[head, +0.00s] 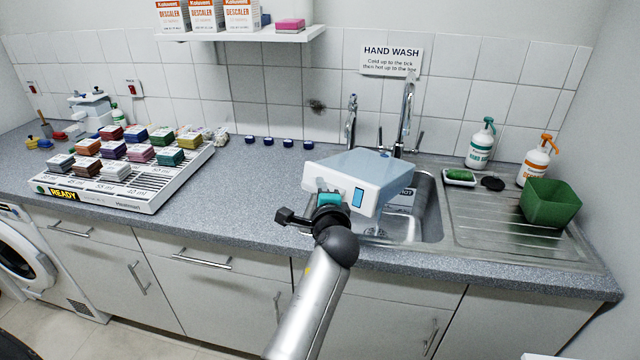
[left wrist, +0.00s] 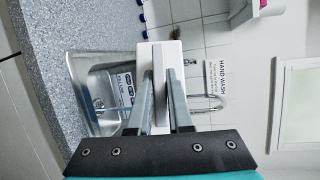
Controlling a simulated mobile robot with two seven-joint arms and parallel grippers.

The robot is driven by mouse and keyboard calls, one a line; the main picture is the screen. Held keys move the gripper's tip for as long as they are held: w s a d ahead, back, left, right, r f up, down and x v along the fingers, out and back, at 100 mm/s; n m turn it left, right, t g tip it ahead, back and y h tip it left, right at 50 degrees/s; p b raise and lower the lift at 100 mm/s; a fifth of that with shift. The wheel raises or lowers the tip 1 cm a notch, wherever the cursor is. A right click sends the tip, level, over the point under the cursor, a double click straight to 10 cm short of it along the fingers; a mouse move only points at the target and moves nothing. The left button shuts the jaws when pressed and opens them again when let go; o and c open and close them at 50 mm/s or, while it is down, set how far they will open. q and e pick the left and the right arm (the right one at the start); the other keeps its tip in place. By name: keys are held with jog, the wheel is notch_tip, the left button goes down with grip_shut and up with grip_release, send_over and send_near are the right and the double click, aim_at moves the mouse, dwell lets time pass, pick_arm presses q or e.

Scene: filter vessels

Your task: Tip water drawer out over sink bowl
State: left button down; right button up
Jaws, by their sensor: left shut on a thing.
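The water drawer (head: 367,170) has a white front with a blue window and a pale blue, see-through-looking body. It is held above the left part of the steel sink bowl (head: 430,218), front towards me, looking slightly tilted. My left gripper (head: 328,199) is shut on the drawer's front. In the left wrist view the two fingers (left wrist: 162,85) close on a grey bar on the white drawer front (left wrist: 171,50), with the sink bowl (left wrist: 92,75) behind to the left. I cannot tell how much water is in the drawer. The right gripper is not in view.
Taps (head: 404,120) stand behind the bowl. A white rack of coloured blocks (head: 120,185) fills the left counter. Small blue caps (head: 268,141) lie along the wall.

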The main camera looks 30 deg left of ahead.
aim_at(334, 170)
pick_arm(q)
jog(key=shift+w+r+p, duration=0.15)
jog(key=shift+r+p, duration=0.55)
jog(key=shift+p, duration=0.3)
jog(key=shift+w+d+r+m+g+p, duration=0.1)
jog(key=shift+w+r+m+g+p, duration=0.4)
jog(key=shift+p, duration=0.75)
jog(key=w+r+g+p, duration=0.1)
jog(key=p, duration=0.1)
jog(key=w+r+m+p, duration=0.1)
jog(key=p, duration=0.1)
jog(key=shift+d+r+g+h, duration=0.15)
jog(key=shift+r+g+h, duration=0.15)
jog(key=shift+g, duration=0.1)
jog(key=shift+w+d+r+g+p, duration=0.1)
jog(key=shift+w+r+g+p, duration=0.3)
jog(key=shift+w+r+p, duration=0.5)
jog(key=shift+w+d+r+m+g+p, duration=0.1)
jog(key=shift+w+r+m+g+p, duration=0.2)
jog(key=shift+w, duration=0.25)
jog(key=shift+w+r+m+g+p, duration=0.2)
jog(key=shift+w+r, duration=0.15)
jog(key=shift+w, duration=0.15)
jog(key=shift+w+d+r+g, duration=0.1)
jog(key=shift+w+r+g, duration=0.35)
jog(key=shift+w, duration=0.3)
jog(key=shift+w+r+m+b, duration=0.3)
jog(key=shift+w+r+b, duration=0.05)
jog(key=shift+r, duration=0.05)
